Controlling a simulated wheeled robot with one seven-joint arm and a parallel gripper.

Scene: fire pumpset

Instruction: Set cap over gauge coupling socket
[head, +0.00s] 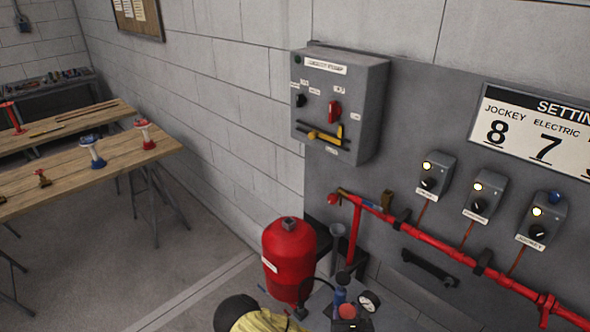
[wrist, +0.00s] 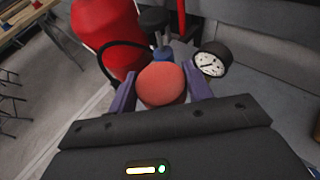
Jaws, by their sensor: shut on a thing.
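A round red-orange cap (wrist: 162,84) sits between the two purple fingers of my gripper (wrist: 161,90) in the wrist view. The gripper is shut on it. In the head view the red cap (head: 347,311) shows small at the bottom edge. A round pressure gauge (wrist: 211,59) with a white face is just beyond the right finger; it also shows in the head view (head: 369,300). A blue fitting (wrist: 162,53) with a black top stands just beyond the cap. I cannot make out the coupling socket; the cap and fingers may hide it.
A red tank (head: 289,255) stands left of the gauge, with a black hose (wrist: 106,57) close by. A red pipe (head: 430,240) runs along the grey panel at right. A wooden bench (head: 90,165) is far left.

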